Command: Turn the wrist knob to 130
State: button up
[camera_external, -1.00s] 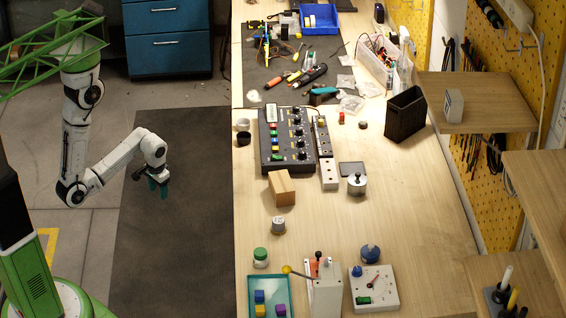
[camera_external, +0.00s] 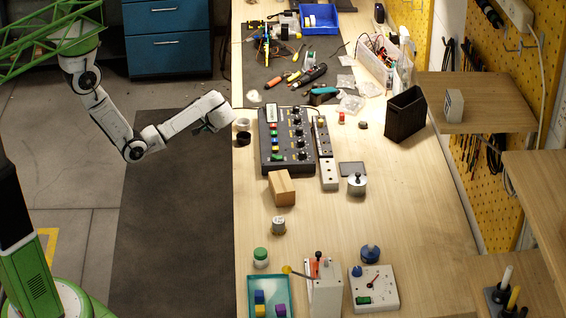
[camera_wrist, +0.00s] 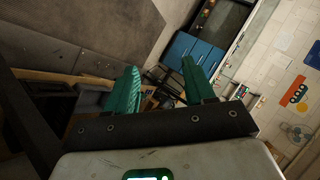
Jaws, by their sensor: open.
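The black control box (camera_external: 286,140) lies on the bench in the external view. It has a small display, a column of coloured buttons and a column of dark knobs (camera_external: 299,143); their labels are too small to read, so I cannot tell which is the wrist knob or its setting. My gripper (camera_external: 222,122) is at the left edge of the bench, left of the box and apart from it. In the wrist view my gripper (camera_wrist: 160,88) shows two green fingers spread apart with nothing between them.
A dark cup (camera_external: 243,138) stands near my gripper at the bench edge. A wooden block (camera_external: 282,188) sits below the box, and a grey-white strip (camera_external: 329,173) lies at its right. A black bin (camera_external: 405,114) stands farther right. The bench middle right is clear.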

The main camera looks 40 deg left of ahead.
jog(key=w+r+t+y+b, duration=0.15)
jog(key=w+r+b, duration=0.35)
jog(key=w, duration=0.6)
jog(key=w+r+m+t+y+b, duration=0.1)
jog(key=w+r+b, duration=0.3)
jog(key=r, duration=0.5)
jog(key=w+d+r+t+b, duration=0.1)
jog(key=w+r+t, duration=0.1)
jog(key=w+r, duration=0.6)
jog(key=w+r+m+t+y+b, duration=0.1)
jog(key=w+r+b, duration=0.2)
jog(key=r, duration=0.8)
jog(key=m+g+h+p, duration=0.5)
jog(key=m+g+h, duration=0.25)
jog(key=h, duration=0.65)
send_near(300, 141)
jog(key=shift+n+g, duration=0.3)
jog(key=shift+n, duration=0.05)
jog(key=f, duration=0.8)
jog(key=shift+w+f, duration=0.35)
jog(key=shift+w, duration=0.05)
jog(key=shift+c, duration=0.4)
